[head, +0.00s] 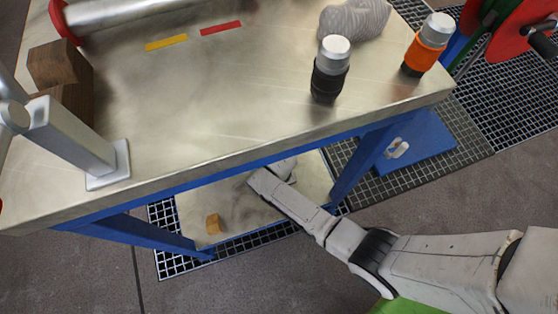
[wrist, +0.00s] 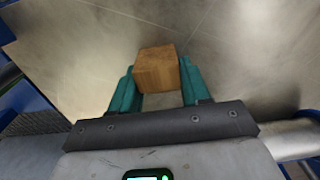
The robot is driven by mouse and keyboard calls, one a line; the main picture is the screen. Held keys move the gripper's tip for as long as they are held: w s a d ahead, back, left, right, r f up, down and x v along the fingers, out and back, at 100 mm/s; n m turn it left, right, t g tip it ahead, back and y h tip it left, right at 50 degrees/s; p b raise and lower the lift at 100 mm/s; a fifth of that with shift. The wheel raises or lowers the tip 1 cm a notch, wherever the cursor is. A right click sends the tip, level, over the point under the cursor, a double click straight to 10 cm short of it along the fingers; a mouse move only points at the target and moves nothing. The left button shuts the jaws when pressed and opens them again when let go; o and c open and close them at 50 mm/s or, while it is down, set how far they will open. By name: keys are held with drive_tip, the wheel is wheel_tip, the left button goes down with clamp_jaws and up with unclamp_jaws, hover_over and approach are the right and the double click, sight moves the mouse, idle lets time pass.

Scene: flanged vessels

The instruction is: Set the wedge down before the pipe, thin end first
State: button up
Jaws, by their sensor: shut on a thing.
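In the wrist view my gripper (wrist: 157,82) has its teal fingers shut on a brown wooden block, which I take for the wedge (wrist: 156,67). It is held over a scuffed metal surface; I cannot tell if it touches it, nor which end is thin. In the head view my arm reaches under the tabletop, which hides the gripper. A small light-wood piece (head: 213,224) shows at the lower shelf; I cannot tell if it is the held one. A pipe (head: 130,9) with a red flange lies on the tabletop at the far left.
The metal tabletop (head: 215,100) bears dark wooden blocks (head: 60,68), a black bottle (head: 329,75), an orange bottle (head: 427,47), a grey bundle (head: 354,18), and yellow (head: 166,42) and red (head: 221,28) strips. Blue table legs flank the lower shelf (head: 190,205). The tabletop's middle is clear.

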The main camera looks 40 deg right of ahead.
drive_tip(key=o, duration=1.1)
drive_tip(key=shift+f, duration=0.1)
drive_tip(key=shift+c, duration=0.2)
wheel_tip(320, 180, up, 12)
drive_tip(key=p, duration=0.6)
